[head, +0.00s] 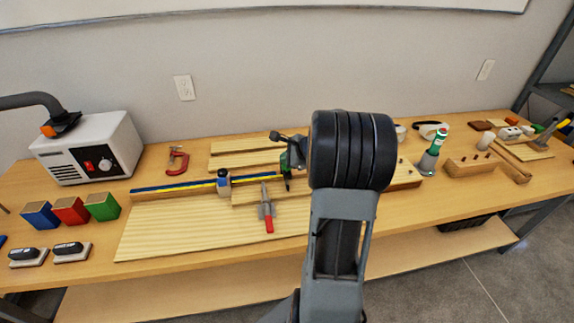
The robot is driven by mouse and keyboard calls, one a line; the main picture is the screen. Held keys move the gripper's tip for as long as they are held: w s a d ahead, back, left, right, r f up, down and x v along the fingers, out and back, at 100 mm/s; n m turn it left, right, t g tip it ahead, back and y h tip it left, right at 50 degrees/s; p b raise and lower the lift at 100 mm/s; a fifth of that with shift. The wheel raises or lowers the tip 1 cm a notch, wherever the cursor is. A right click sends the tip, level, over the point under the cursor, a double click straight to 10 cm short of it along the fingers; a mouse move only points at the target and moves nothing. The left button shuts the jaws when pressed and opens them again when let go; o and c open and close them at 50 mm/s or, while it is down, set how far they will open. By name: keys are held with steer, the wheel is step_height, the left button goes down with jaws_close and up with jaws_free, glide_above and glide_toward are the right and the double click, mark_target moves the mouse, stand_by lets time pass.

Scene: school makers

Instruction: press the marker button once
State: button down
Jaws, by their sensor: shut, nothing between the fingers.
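No thing here can be told for certain as the marker button. A small blue and white block (223,182) sits on a long blue and yellow rail (170,188) at the back of the workbench, left of my arm. A white machine (88,147) at the left has a dark panel with a small red switch (89,166) and a knob. My arm rises through the middle of the view, and its large black joint covers part of the bench.
Blue, red and green blocks stand left. A bottle (433,152) and wooden blocks stand right.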

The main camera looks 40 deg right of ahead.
steer(key=shift+f+b, duration=0.45)
steer(key=shift+f, duration=0.05)
steer(key=shift+r, duration=0.1)
stand_by(0.4)
steer(key=shift+r+p, duration=0.85)
steer(key=shift+r, duration=0.2)
step_height(320, 180, up, 6)
steer(key=p, duration=0.4)
steer(key=shift+p, duration=0.4)
